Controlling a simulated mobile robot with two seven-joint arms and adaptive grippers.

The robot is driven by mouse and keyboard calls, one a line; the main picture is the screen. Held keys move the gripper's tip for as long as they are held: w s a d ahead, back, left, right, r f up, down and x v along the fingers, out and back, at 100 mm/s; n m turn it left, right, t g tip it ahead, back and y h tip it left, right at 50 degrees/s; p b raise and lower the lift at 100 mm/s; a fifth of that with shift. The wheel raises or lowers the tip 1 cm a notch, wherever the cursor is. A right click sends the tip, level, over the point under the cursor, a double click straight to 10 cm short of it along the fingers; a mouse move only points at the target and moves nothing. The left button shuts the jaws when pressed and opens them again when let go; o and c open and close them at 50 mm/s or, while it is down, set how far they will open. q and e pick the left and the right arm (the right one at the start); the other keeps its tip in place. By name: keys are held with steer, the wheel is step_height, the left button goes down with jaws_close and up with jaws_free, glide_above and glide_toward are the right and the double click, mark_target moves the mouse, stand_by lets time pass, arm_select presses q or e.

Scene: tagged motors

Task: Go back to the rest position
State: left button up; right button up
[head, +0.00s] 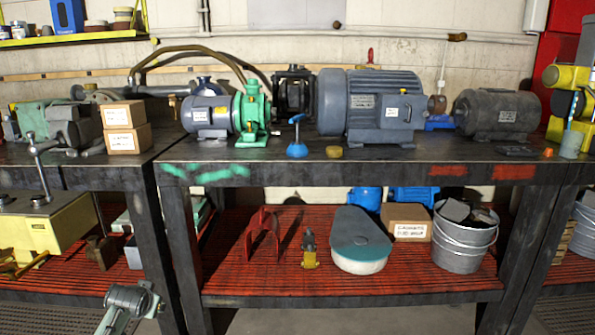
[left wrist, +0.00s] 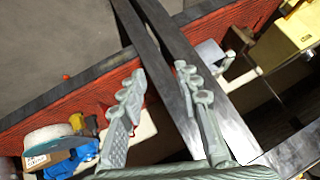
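My left gripper (left wrist: 160,82) is open and empty in the left wrist view, its two pale grey-green fingers well apart. Dark bench legs lie beyond it. Part of my left arm (head: 128,306) shows low at the left of the head view, in front of the bench; its fingertips are not clear there. My right gripper is in neither view. Tagged motors stand on the bench (head: 270,176): a small blue-grey motor with a green pump (head: 250,115), a large blue-grey motor (head: 370,103) and a dark grey motor (head: 497,113).
The lower shelf (head: 220,275) has a red surface. It holds a metal bucket (head: 464,240), a cardboard box (head: 408,221), a teal-topped oval item (head: 360,240) and a yellow-based part (head: 310,252). Two boxes (head: 125,126) are stacked at the bench's left. Floor is clear in front.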

arm_select(q)
steer(key=s+d+f+g+h, duration=0.1)
steer(key=s+d+f+g, duration=0.35)
steer(key=s+f, duration=1.25)
steer(key=s+d+f, duration=0.3)
steer(key=s, duration=0.7)
steer(key=s+d+f+g+h, duration=0.1)
steer(key=s+d+f, duration=0.2)
steer(key=s, duration=0.8)
steer(key=shift+s+d+m, duration=0.15)
steer(key=shift+m, duration=0.15)
steer(key=shift+f, duration=0.1)
